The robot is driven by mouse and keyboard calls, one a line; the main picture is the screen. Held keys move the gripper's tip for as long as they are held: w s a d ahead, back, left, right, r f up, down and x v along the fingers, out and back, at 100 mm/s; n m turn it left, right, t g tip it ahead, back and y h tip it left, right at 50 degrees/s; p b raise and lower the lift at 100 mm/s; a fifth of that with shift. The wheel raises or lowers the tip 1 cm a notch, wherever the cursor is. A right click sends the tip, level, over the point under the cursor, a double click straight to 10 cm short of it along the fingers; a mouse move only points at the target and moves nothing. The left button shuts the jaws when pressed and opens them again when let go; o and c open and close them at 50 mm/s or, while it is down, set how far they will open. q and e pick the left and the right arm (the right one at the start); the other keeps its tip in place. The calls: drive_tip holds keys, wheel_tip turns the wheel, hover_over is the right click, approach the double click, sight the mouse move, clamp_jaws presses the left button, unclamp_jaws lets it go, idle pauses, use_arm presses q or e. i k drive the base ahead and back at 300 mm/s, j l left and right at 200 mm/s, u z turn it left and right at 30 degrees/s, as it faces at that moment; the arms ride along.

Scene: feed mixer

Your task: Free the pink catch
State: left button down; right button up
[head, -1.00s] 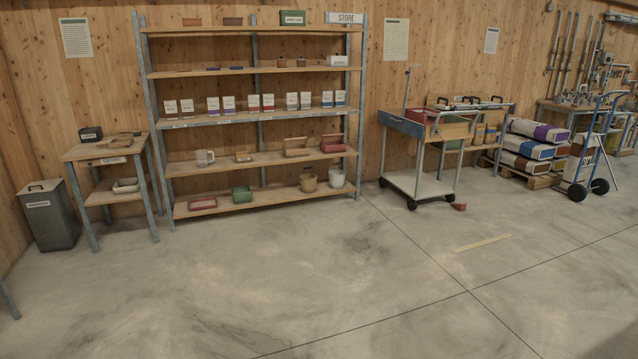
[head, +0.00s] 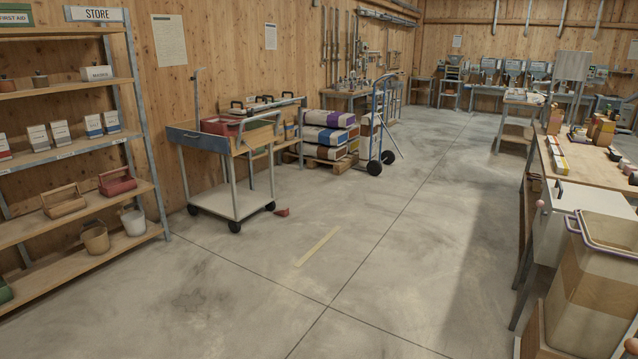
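A small round pink knob (head: 540,204) shows at the right of the head view. It sits at the left edge of a white box-shaped unit (head: 573,200) with a dark handle on top. I cannot tell at this distance whether the knob is the pink catch or how it is set. A large bin (head: 590,275) with a purple-grey rim stands in front of the unit and hides part of it.
A trolley (head: 240,204) stands at the left, with a small red wedge (head: 282,212) on the floor beside it. Store shelves (head: 75,205) line the left wall. A hand truck (head: 380,120) stands further back. The middle floor is clear.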

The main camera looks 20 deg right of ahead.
sight(540, 203)
drive_tip(key=i+l+z, duration=0.25)
drive_tip(key=z, duration=0.15)
drive_tip(key=i+l+z, duration=0.1)
drive_tip(key=i+z, duration=0.65)
drive_tip(key=i+j+z, duration=0.15)
drive_tip(key=i+z, duration=0.25)
drive_tip(key=i+j+z, duration=0.1)
drive_tip(key=i+z, duration=0.2)
drive_tip(key=i, duration=1.8)
drive_tip(key=i+l+u, duration=0.1)
drive_tip(key=i, duration=0.15)
drive_tip(key=i+l, duration=0.1)
drive_tip(key=i, duration=0.2)
drive_tip(key=u, duration=0.05)
